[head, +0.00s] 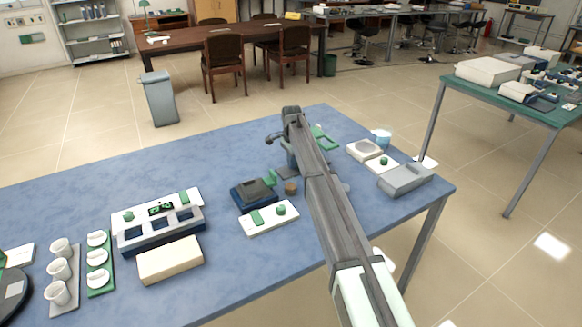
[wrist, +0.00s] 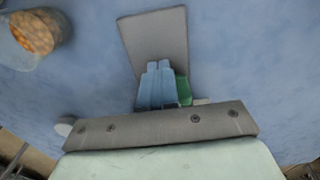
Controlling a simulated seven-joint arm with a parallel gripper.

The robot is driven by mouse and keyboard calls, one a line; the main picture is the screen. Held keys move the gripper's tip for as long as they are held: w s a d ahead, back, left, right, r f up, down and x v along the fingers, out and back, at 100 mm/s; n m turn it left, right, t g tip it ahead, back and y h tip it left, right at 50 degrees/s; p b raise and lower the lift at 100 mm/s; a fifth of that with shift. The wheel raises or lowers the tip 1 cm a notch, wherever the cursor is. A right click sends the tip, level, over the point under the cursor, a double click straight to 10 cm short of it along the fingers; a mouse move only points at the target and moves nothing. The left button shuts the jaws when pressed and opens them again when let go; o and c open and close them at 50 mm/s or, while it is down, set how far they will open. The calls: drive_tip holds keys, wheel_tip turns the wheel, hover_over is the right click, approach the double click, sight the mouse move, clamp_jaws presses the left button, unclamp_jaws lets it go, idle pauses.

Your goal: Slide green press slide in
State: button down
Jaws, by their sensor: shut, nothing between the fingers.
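In the wrist view, my gripper (wrist: 157,68) shows as two pale blue-grey fingers close together, shut and empty. A green part (wrist: 183,88), likely the press slide, sits just right of the fingers and is partly hidden by them. I cannot tell whether they touch. A flat grey plate (wrist: 153,30) lies beyond the fingertips. In the head view, a green piece (head: 323,138) shows just right of my arm near the back of the blue table. The grey body there is mostly hidden behind my arm, and my fingertips are hidden too.
The blue table (head: 80,210) carries a dark device (head: 254,192), a white panel with green controls (head: 268,219), a small brown-filled cup (head: 291,188) and a grey box (head: 405,179). The cup also shows in the wrist view (wrist: 36,34). The table's back left is clear.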

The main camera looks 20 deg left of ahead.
drive_tip(key=shift+w+d, duration=0.25)
drive_tip(key=shift+s+a, duration=0.15)
drive_tip(key=shift+s, duration=0.05)
drive_tip(key=shift+s+a, duration=0.1)
drive_tip(key=shift+a, duration=0.05)
wheel_tip(320, 180, up, 7)
idle(1.1)
drive_tip(key=shift+s, duration=0.15)
